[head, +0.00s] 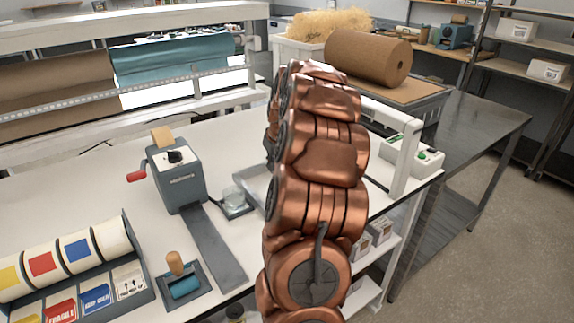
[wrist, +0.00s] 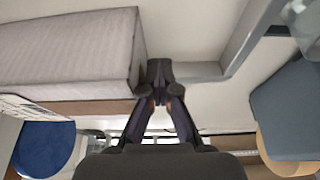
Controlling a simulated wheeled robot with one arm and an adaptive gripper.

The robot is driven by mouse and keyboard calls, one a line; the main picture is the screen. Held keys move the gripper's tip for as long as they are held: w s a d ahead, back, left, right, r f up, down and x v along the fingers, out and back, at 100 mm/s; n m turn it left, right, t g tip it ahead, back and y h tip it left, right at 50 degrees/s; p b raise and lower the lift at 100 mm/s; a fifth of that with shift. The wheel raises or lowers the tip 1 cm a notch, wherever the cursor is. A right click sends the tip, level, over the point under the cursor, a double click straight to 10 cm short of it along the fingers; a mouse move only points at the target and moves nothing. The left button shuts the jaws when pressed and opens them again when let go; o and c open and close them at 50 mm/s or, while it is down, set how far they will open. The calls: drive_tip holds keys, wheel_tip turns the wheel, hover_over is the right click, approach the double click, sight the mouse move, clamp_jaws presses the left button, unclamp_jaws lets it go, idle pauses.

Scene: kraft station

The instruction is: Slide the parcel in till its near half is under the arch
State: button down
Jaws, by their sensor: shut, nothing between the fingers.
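The white arch (head: 409,155) stands at the right end of the packing table in the head view, its far side hidden by my copper arm. My gripper is hidden behind the arm there. In the wrist view my gripper (wrist: 159,72) is shut and empty, its fingertips together. A pale, finely ribbed box (wrist: 70,48) with a brown strip along its lower edge, apparently the parcel, fills the upper left. Its right end is close beside the fingertips; I cannot tell whether they touch. The parcel does not show in the head view, so its place relative to the arch is unclear.
A grey dispenser (head: 177,175) with a red handle stands on the white table, left of my arm. A control box with a green button (head: 424,158) sits beside the arch. The rear-left tabletop is clear.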

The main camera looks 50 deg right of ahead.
drive_tip(key=shift+d, duration=0.15)
drive_tip(key=shift+s+d+b, duration=0.25)
drive_tip(key=shift+d+b, duration=0.05)
drive_tip(key=shift+d, duration=0.4)
drive_tip(key=shift+s+d+b, duration=0.2)
drive_tip(key=shift+d+b, duration=0.05)
drive_tip(key=shift+d, duration=0.55)
drive_tip(key=shift+s+d, duration=0.15)
drive_tip(key=shift+d, duration=0.4)
drive_tip(key=shift+s+d+f+b, duration=0.1)
drive_tip(key=shift+s+d+b, duration=0.15)
drive_tip(key=shift+d+b, duration=0.3)
drive_tip(key=shift+d, duration=0.2)
